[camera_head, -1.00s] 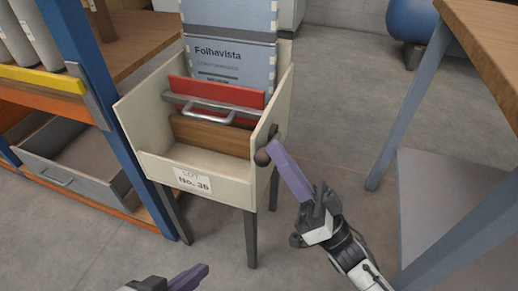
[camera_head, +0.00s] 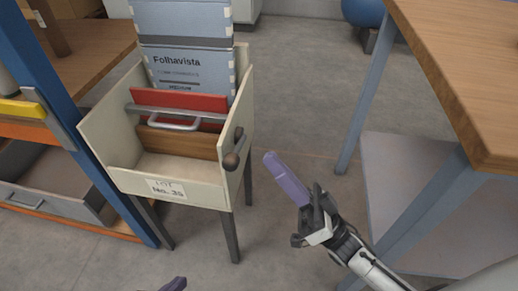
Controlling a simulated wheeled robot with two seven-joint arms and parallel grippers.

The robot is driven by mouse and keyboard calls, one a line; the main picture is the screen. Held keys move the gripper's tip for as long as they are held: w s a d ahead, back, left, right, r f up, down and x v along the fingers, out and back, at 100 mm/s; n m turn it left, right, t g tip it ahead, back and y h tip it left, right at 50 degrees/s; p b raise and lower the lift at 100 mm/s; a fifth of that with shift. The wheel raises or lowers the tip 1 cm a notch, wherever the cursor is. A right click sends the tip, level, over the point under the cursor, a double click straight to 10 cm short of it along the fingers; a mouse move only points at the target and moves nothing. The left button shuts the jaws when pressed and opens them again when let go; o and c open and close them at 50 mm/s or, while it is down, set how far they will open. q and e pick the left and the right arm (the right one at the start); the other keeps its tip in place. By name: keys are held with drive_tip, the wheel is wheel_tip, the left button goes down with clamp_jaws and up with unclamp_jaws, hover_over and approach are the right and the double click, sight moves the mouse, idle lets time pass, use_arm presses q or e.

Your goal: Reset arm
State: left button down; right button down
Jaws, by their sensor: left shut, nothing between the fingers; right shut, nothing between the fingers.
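My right gripper (camera_head: 270,156) has purple fingers and is shut and empty. It points up and left over the floor, to the right of the cream sack filler box and apart from it. My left gripper (camera_head: 176,284) shows only as a purple tip at the bottom edge, shut. The cream box (camera_head: 115,181) stands on dark legs and carries a lot label (camera_head: 166,188). A red plate (camera_head: 180,101) with a metal bar and handle stands inside, in front of a blue-grey Folhavista sack (camera_head: 190,66).
A wooden-topped table (camera_head: 470,60) with grey-blue legs and a lower shelf (camera_head: 400,190) stands at the right. A blue-post rack (camera_head: 62,90) with a grey drawer (camera_head: 50,200) is at the left. Grey floor is free between the box and the table.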

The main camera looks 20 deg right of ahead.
drive_tip(key=v, duration=0.5)
drive_tip(key=shift+w+d, duration=0.1)
drive_tip(key=shift+w, duration=0.05)
